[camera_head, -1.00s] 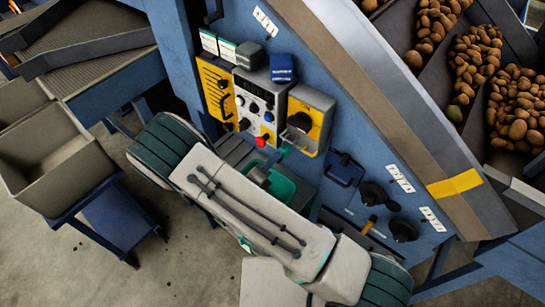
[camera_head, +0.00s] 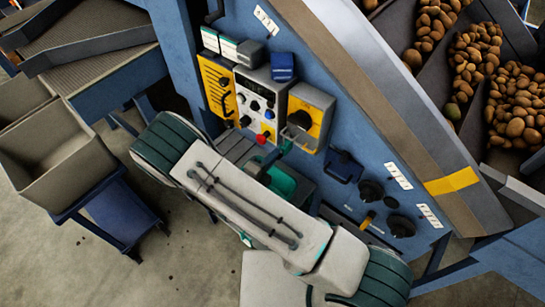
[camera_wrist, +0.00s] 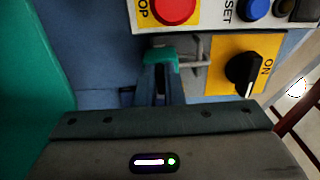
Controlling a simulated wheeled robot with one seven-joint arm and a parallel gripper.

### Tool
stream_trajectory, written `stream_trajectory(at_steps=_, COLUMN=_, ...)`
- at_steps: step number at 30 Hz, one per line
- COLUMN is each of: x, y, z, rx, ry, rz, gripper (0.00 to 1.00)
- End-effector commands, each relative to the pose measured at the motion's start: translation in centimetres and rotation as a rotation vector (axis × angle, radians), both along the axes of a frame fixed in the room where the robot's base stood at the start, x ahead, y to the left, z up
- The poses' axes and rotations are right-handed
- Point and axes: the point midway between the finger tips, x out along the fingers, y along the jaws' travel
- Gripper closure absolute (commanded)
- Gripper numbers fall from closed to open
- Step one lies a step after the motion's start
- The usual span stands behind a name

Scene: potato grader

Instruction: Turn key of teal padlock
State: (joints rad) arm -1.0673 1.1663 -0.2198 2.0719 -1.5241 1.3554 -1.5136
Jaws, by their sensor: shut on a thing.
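The teal padlock (camera_wrist: 160,57) shows at the upper middle of the wrist view, with its grey shackle (camera_wrist: 198,57) reaching to the right beside a yellow switch plate. My gripper (camera_wrist: 160,82) is right in front of the padlock, its narrow fingers closed together at the lock's near side. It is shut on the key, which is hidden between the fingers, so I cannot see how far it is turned.
A black ON knob (camera_wrist: 243,72) on its yellow plate is close to the right of the padlock. A red stop button (camera_wrist: 172,10) and a blue reset button (camera_wrist: 254,8) sit above. A teal surface (camera_wrist: 30,70) fills the wrist view's left. Grey bins (camera_head: 55,160) stand at left.

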Motion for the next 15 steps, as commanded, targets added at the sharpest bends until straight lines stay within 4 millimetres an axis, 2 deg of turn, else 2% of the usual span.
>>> stream_trajectory(at_steps=6, x=0.0, y=0.03, z=-0.01, rx=0.001, ry=-0.001, rz=0.001, gripper=1.0)
stream_trajectory(at_steps=9, x=0.0, y=0.03, z=-0.01, rx=0.001, ry=-0.001, rz=0.001, gripper=0.7)
stream_trajectory(at_steps=15, x=-0.01, y=0.02, z=-0.01, rx=0.001, ry=-0.001, rz=0.0, gripper=0.7)
